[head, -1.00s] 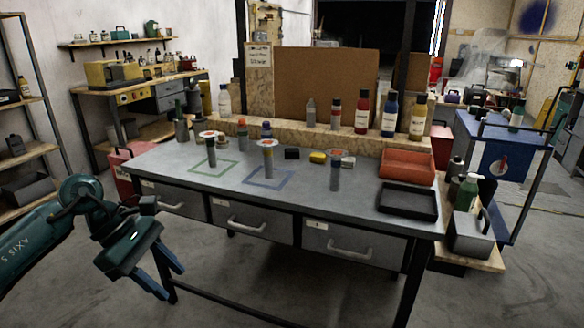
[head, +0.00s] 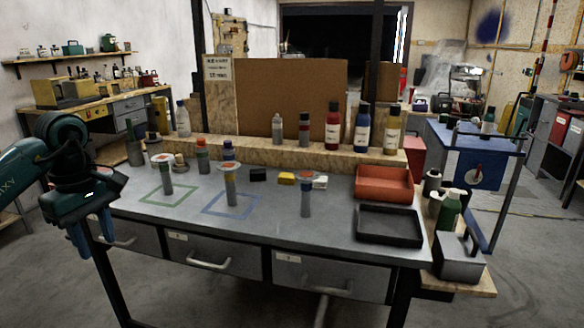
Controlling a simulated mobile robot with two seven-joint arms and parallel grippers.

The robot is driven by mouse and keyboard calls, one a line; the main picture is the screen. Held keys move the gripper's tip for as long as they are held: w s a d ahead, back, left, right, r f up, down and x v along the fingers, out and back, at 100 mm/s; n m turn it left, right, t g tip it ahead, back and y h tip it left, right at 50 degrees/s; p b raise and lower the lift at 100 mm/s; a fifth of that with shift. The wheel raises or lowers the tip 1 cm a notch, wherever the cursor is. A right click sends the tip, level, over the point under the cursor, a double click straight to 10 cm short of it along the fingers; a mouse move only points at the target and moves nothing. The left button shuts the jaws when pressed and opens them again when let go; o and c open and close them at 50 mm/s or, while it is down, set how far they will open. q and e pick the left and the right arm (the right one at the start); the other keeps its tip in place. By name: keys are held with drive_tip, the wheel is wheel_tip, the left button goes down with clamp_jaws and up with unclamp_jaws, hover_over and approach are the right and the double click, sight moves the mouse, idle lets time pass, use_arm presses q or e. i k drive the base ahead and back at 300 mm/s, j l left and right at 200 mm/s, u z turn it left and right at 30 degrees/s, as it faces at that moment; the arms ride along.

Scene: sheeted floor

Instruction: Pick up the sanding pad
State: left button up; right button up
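Three small blocks lie near the middle of the grey workbench (head: 270,228): a black one (head: 258,175), a yellow one (head: 287,179) and a whitish one (head: 319,182). I cannot tell for sure which is the sanding pad. My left gripper (head: 92,236) hangs off the bench's left end, pointing down, its blue fingers apart with nothing between them. It is well away from the blocks. My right gripper is out of view.
An orange bin (head: 384,184) and a black tray (head: 390,238) sit at the right. Bottles (head: 362,128) line the back ledge.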

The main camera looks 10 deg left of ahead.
sight(256, 175)
drive_tip(key=i+j+z, duration=0.45)
drive_tip(key=j, duration=0.15)
drive_tip(key=j+z, duration=0.5)
drive_tip(key=j, duration=0.3)
drive_tip(key=j+z, duration=0.3)
drive_tip(key=j, duration=0.3)
drive_tip(key=i+j+z, duration=0.15)
drive_tip(key=j+z, duration=0.25)
drive_tip(key=j, duration=0.15)
drive_tip(key=j+z, duration=0.35)
drive_tip(key=j, duration=0.2)
